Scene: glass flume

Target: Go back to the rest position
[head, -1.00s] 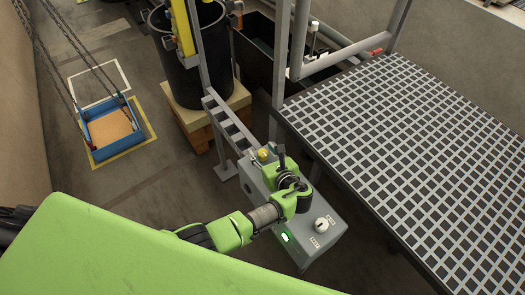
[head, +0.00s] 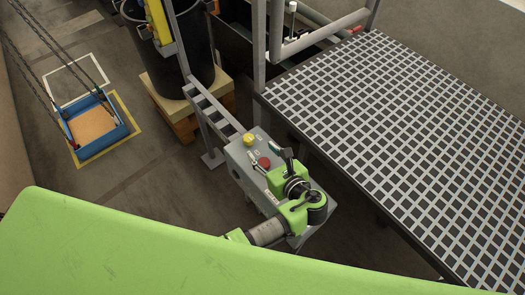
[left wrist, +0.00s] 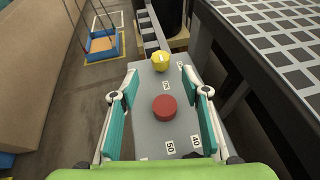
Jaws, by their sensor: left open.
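My left gripper (head: 264,158) is open and empty over a grey control box (head: 236,160). In the left wrist view my left gripper (left wrist: 160,74) shows its two teal-padded fingers spread wide. The red button (head: 264,162) and yellow button (head: 249,140) also show in the head view. I cannot tell the exact height of the fingers over the box. My arm hides the lower part of the box. My right gripper is out of view.
A grated platform (head: 400,130) stands close on the right, with grey rail posts (head: 259,60) at its corner. A black barrel (head: 190,50) stands on a wooden pallet (head: 160,94) behind. A blue tray on chains (head: 97,145) is at left. Floor between is clear.

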